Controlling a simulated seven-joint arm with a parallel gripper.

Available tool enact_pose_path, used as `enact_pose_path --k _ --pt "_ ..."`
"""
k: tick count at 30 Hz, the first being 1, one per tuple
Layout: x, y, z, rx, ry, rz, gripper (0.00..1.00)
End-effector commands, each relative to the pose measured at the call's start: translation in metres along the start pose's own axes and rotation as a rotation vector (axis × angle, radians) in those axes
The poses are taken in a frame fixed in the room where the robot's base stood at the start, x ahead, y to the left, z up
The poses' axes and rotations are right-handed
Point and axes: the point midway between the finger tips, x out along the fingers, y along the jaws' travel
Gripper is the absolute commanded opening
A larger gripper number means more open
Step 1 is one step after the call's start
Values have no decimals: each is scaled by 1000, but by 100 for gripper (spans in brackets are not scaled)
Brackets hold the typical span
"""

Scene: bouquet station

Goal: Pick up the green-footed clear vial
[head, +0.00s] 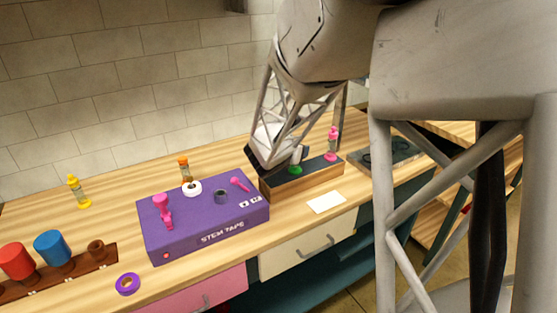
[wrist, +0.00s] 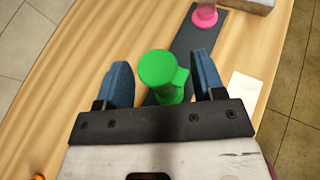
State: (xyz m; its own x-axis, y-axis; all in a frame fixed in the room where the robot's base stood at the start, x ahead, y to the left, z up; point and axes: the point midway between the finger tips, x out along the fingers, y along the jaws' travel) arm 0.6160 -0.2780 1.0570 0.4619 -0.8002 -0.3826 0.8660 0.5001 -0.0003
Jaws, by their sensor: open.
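The green-footed clear vial (head: 295,170) stands on the dark top of a low wooden block, at the middle right in the head view. Its pale upper part shows just above the green. In the wrist view its green round part (wrist: 158,68) and a smaller green part beside it lie between the two blue fingers. My gripper (wrist: 162,82) is open, with a finger on each side of the green part and gaps showing on both sides. The fingertips are hard to make out in the head view.
A pink vial (head: 332,146) stands further right on the wooden block (head: 305,182); its pink foot shows in the wrist view (wrist: 205,16). A purple stem tape box (head: 190,230) is to the left. A white card (head: 327,202) lies in front.

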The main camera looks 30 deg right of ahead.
Motion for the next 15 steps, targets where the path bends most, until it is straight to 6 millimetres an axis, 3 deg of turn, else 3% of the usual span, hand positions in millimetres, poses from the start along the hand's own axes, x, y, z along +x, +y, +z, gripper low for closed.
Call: enact_pose_path --k 15 --pt "9 0 0 0 0 0 63"
